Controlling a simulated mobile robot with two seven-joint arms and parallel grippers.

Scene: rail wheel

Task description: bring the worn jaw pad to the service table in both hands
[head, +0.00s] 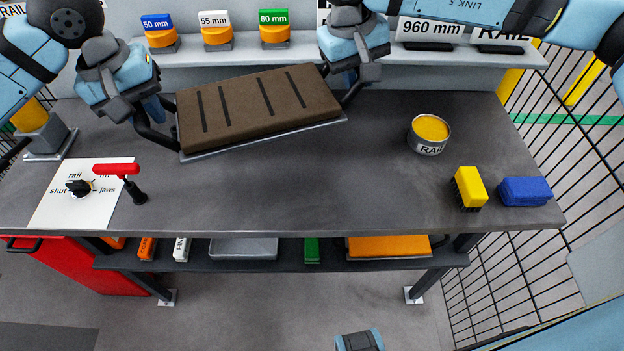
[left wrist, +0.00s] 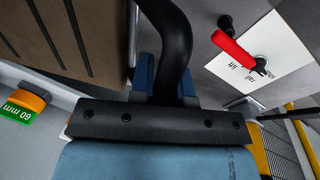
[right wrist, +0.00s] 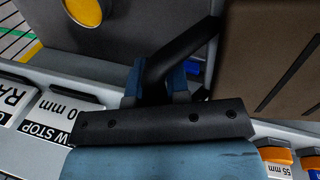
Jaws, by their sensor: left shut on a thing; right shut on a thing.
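The worn jaw pad (head: 255,105) is a brown slab with dark grooves on a grey metal backing, with a black bar handle at each end. It is over the back left of the grey service table (head: 300,195), its right end farther back in the head view. I cannot tell whether it touches the tabletop. My left gripper (head: 152,108) is shut on its left handle, which also shows in the left wrist view (left wrist: 172,40). My right gripper (head: 346,84) is shut on its right handle, seen in the right wrist view (right wrist: 182,48).
A white panel (head: 85,195) with a black knob and red-handled lever is at left. A shelf with labelled orange blocks (head: 216,33) runs behind.

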